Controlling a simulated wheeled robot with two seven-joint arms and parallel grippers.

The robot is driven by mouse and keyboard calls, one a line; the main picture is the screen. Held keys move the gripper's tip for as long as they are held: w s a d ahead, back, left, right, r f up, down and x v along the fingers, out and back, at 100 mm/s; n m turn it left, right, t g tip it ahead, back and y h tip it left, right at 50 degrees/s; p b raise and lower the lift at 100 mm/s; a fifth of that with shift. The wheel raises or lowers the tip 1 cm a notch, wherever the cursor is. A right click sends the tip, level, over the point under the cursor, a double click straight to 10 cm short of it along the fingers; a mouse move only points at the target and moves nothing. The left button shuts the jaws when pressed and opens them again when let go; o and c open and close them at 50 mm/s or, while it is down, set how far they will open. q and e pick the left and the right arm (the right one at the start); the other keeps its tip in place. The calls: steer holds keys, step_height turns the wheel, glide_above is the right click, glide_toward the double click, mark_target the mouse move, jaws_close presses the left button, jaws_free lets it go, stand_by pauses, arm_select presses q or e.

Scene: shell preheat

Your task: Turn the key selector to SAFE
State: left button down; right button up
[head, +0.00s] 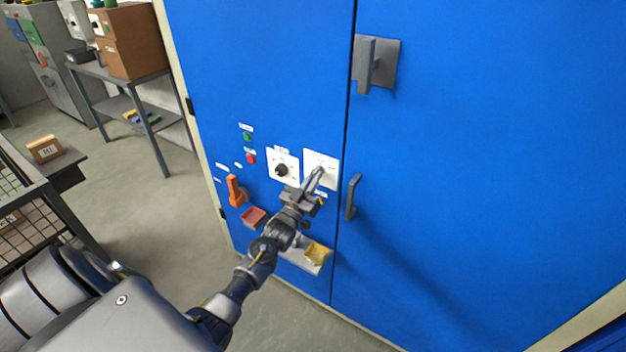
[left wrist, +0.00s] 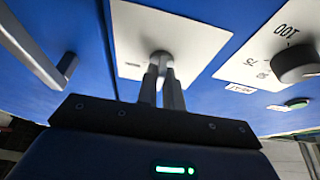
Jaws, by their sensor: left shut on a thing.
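The key selector (left wrist: 161,56) sits on a white plate (head: 330,160) on the blue cabinet's left door. My left gripper (head: 316,178) reaches up to this plate, and its fingers are shut on the selector's key. In the left wrist view the two fingers (left wrist: 161,85) meet at the selector and cover most of it. The selector's position marks are too small or hidden to read. My right gripper is in neither view.
A black dial (head: 282,170) on a white plate is just left of the selector. A grey door handle (head: 353,197) stands close on the right.

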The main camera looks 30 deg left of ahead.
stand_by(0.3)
arm_select(q)
steer(key=c, duration=1.5)
jaws_free()
steer(key=shift+c, duration=0.2)
steer(key=b+v, duration=0.3)
steer(key=v, duration=0.7)
steer(key=shift+s+f, duration=0.15)
steer(key=shift+s, duration=0.2)
steer(key=shift+a, duration=0.1)
